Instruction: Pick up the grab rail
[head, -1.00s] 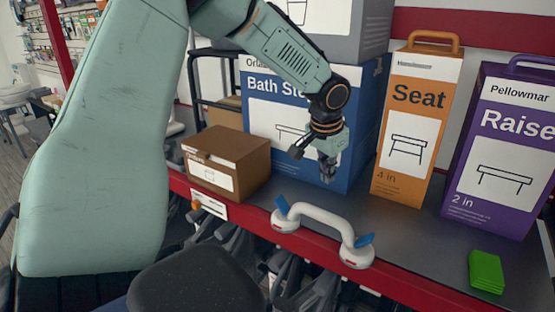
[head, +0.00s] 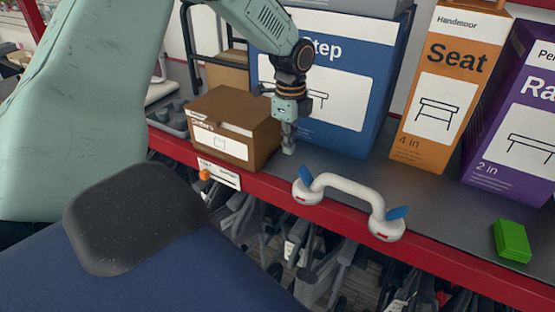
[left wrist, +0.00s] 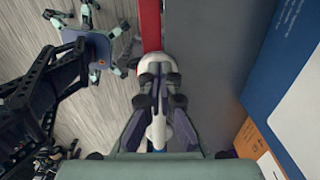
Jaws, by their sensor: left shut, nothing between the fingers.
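The grab rail (head: 346,188) is a white handle with two round suction ends and blue levers. It lies at the front edge of the grey shelf, partly over the red edge strip. My left gripper (head: 289,149) is shut and empty, pointing down, just behind and left of the rail's left end. In the left wrist view the rail (left wrist: 158,130) shows beneath the gripper's fingers (left wrist: 159,104), which hide part of it. My right gripper is in neither view.
On the shelf (head: 330,168) stand a brown carton (head: 237,125), a blue step box (head: 350,128), an orange seat box (head: 432,140) and a purple box (head: 515,165). A green block (head: 511,241) lies at the right. A dark padded seat (head: 135,215) is in front.

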